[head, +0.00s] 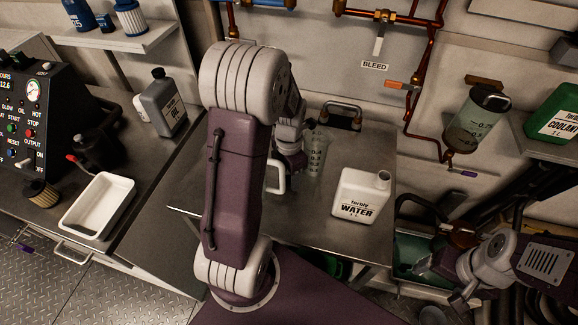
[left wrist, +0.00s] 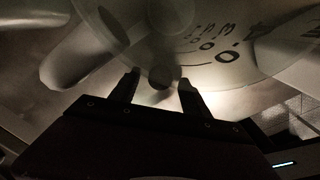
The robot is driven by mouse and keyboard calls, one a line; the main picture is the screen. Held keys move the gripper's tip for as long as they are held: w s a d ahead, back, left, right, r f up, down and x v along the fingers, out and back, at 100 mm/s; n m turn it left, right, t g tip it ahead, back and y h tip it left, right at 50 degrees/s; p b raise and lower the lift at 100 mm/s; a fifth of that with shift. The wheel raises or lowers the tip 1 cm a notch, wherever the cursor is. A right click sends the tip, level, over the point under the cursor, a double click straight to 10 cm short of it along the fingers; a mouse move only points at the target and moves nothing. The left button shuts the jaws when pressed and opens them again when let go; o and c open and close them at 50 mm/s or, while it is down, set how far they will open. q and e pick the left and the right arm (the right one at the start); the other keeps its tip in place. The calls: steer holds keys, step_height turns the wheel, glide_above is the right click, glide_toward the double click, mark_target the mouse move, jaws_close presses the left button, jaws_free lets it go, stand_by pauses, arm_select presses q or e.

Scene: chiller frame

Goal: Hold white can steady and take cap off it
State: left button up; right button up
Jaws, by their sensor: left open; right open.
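The white can (head: 350,207), labelled WATER, stands upright on the metal worktop. Its neck (head: 383,179) is at the upper right; I cannot tell whether a cap sits on it. My left gripper reaches down left of the can, apart from it, largely hidden behind my arm in the head view. In the left wrist view my left gripper (left wrist: 158,84) is open, its fingers close to a pale translucent vessel with dark markings (left wrist: 215,45). My right gripper (head: 447,284) is open at the lower right, away from the can.
A clear graduated jug (head: 316,155) stands left of the can, near my left gripper. A metal handle (head: 342,118) is behind. A white tray (head: 97,205) and grey bottle (head: 163,104) are at left. A green coolant can (head: 556,115) sits on the right shelf.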

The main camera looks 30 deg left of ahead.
mark_target(289, 179)
arm_select(q)
step_height(289, 179, up, 11)
steer(key=p, duration=0.2)
steer(key=shift+r, duration=0.15)
steer(key=s+d+f+m, duration=0.1)
steer(key=s+d+m, duration=0.1)
steer(key=m, duration=0.8)
steer(key=s+d+f+m+p, duration=0.1)
steer(key=d+m, duration=0.3)
steer(key=m, duration=0.6)
steer(key=s+d+f+m+t+p, duration=0.1)
steer(key=s+d+f+m, duration=0.1)
steer(key=m, duration=0.8)
steer(key=shift+s+d+f, duration=0.25)
steer(key=shift+s+d, duration=0.5)
steer(key=shift+s, duration=0.3)
